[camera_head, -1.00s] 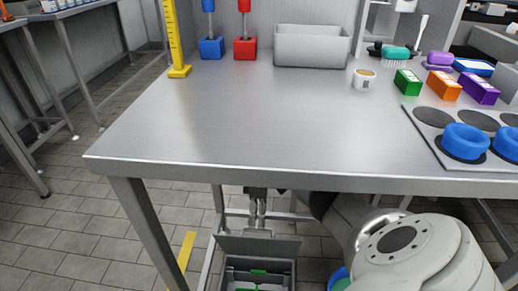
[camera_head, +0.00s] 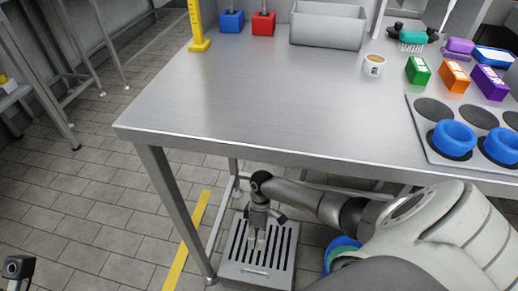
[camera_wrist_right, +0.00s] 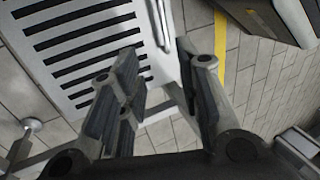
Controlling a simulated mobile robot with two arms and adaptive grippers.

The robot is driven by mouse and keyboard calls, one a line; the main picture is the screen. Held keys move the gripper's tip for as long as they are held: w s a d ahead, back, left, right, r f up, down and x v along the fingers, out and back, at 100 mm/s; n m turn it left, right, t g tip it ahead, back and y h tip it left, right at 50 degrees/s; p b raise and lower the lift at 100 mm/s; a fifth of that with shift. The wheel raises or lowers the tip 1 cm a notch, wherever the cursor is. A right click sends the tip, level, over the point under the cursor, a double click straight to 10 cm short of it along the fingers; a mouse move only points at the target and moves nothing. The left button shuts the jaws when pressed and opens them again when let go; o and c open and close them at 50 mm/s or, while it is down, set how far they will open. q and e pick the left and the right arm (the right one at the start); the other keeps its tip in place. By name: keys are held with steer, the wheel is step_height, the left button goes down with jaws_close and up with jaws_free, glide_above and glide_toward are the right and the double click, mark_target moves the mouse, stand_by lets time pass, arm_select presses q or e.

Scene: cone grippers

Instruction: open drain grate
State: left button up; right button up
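The drain grate (camera_head: 286,243), a grey slotted metal plate, lies low near the floor below the table's front edge. A thin bar handle (camera_head: 254,271) is along its near edge; in the right wrist view the handle (camera_wrist_right: 161,25) stands beyond and between the fingers. My right gripper (camera_head: 258,239) points down over the grate and hides part of its slots. In the right wrist view the right gripper (camera_wrist_right: 163,62) has its fingers spread, with nothing clamped between them. No left gripper fingers show; a dark part at the lower left edge may belong to my left arm.
The steel table (camera_head: 240,110) stands above the grate, with its leg (camera_head: 175,210) at the left. A yellow floor stripe (camera_head: 187,240) runs left of the grate. A round blue and green thing (camera_head: 342,252) is partly hidden by my right arm.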

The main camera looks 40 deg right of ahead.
steer(key=shift+s+a+f+t+h, duration=0.3)
steer(key=shift+a+f, duration=0.1)
steer(key=shift+f, duration=0.15)
steer(key=shift+s+a+f+t+h, duration=0.2)
steer(key=shift+s+a+f, duration=0.1)
steer(key=shift+a+f, duration=0.15)
